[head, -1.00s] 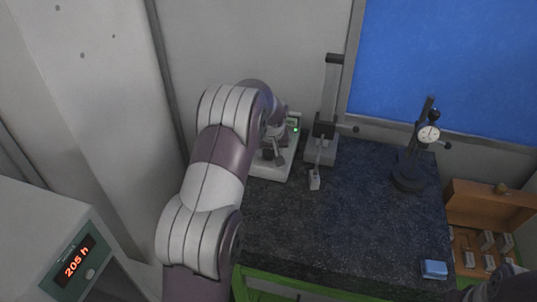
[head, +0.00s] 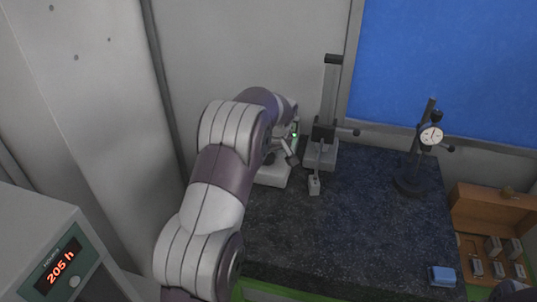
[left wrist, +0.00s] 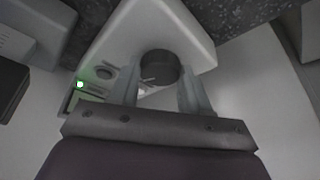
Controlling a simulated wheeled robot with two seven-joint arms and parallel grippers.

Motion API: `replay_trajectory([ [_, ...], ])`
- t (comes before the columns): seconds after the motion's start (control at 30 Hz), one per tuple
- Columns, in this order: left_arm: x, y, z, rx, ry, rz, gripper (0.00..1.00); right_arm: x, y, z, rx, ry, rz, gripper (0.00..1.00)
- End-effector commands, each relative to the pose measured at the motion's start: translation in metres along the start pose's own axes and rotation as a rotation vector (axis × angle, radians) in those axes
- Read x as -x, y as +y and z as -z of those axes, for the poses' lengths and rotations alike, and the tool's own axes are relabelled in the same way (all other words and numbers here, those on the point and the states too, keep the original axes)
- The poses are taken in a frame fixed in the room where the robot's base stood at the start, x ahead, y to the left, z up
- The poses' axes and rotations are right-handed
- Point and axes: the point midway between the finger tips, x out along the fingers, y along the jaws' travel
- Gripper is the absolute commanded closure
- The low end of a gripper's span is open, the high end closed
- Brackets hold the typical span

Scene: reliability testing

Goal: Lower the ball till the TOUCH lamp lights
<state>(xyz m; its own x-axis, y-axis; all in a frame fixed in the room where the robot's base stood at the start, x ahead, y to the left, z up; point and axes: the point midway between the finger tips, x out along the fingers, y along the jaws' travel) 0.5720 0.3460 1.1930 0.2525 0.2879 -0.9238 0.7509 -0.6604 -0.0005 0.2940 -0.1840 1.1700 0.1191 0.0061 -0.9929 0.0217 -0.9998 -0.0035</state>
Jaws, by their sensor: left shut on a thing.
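My left gripper (head: 291,157) is over a pale instrument (head: 272,179) at the back left of the bench, partly behind my arm. In the left wrist view its fingers (left wrist: 161,88) are shut on a dark round knob (left wrist: 160,67) on the pale instrument body (left wrist: 185,30). A small green lamp (head: 295,135) is lit beside a display panel. It also glows in the left wrist view (left wrist: 80,85), but I cannot read a label. I cannot make out a ball. My right gripper is not in view.
A column stand (head: 331,95) with a small pale block (head: 314,185) in front stands just right of the instrument. A dial gauge stand (head: 409,183), a blue block (head: 442,276) and an open wooden case (head: 490,210) lie further right. The dark bench middle is clear.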

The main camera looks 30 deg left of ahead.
Motion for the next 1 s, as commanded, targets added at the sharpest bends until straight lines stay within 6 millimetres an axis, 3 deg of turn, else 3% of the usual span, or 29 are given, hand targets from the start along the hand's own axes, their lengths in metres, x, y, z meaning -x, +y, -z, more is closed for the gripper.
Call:
replay_trajectory([
  [0.07,0.005,0.002,0.006,0.002,0.017,-0.010,0.84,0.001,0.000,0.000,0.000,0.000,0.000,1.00],
  [0.1,0.005,0.002,0.006,0.002,0.016,-0.010,0.40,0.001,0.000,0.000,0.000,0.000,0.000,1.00],
  [0.13,0.004,0.001,0.005,0.002,0.015,-0.009,0.30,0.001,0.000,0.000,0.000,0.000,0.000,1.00],
  [0.17,0.004,0.001,0.005,0.001,0.013,-0.008,0.27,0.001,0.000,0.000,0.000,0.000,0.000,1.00],
  [0.43,0.002,0.001,0.002,0.000,0.007,-0.004,0.27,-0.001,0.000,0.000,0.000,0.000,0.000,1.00],
  [0.53,0.010,0.001,0.002,0.000,0.008,-0.005,0.27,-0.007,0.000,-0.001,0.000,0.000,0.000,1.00],
  [0.77,0.069,0.001,0.002,0.000,0.011,-0.008,0.27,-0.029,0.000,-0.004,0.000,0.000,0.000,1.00],
  [0.8,0.083,0.001,0.003,0.000,0.008,-0.007,0.27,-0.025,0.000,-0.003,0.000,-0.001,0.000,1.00],
  [0.83,0.100,0.000,0.007,-0.001,0.007,-0.006,0.27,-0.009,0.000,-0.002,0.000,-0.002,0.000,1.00],
  [1.0,0.125,0.000,0.005,0.000,0.006,-0.005,0.27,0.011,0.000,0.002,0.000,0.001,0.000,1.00],
])
